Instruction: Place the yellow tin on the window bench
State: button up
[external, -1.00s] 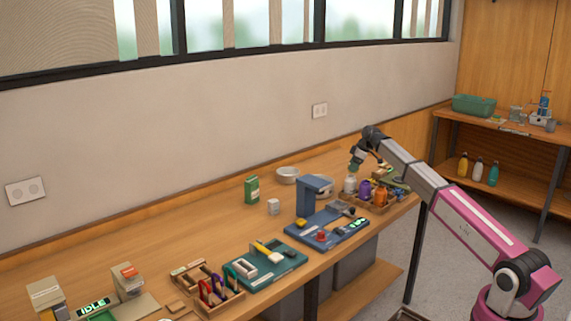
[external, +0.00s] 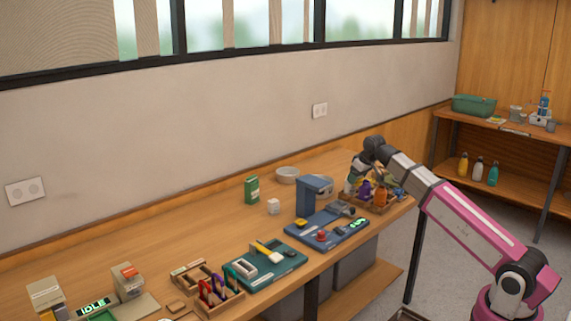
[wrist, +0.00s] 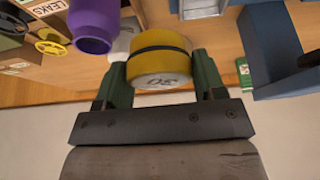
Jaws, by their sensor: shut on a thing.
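The yellow tin (wrist: 160,65), with a dark band and a pale marked end, sits between the two green fingers of my gripper (wrist: 161,78) in the wrist view. My gripper is shut on it. In the external view my gripper (external: 353,172) is low over the far right part of the window bench (external: 160,240), by the wooden crate of bottles. I cannot clearly make out the tin there, and whether it touches the bench is unclear.
A purple bottle (external: 365,191) and an orange bottle (external: 381,196) stand in the crate beside my gripper. A blue machine (external: 309,196), a white bowl (external: 287,175) and a green box (external: 252,190) stand to its left. Bare bench lies along the wall.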

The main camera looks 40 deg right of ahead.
jog(key=s+a+m, duration=0.1)
jog(key=a, duration=0.1)
jog(key=s+a+f+m+h, duration=0.1)
jog(key=a, duration=0.1)
jog(key=s+a+f+m, duration=0.1)
jog(key=a, duration=0.1)
jog(key=shift+s+a+f, duration=0.15)
jog(key=shift+f, duration=0.05)
jog(key=shift+a+m, duration=0.15)
jog(key=shift+m, duration=0.15)
jog(key=shift+r, duration=0.15)
notch_tip(320, 180, up, 6)
jog(key=w, duration=0.1)
jog(key=m+g+h, duration=0.2)
jog(key=m+h, duration=0.1)
jog(key=m, duration=0.5)
send_over(343, 187)
jog(key=shift+s+f, duration=0.15)
jog(key=shift+f, duration=7.65)
jog(key=shift+f, duration=0.15)
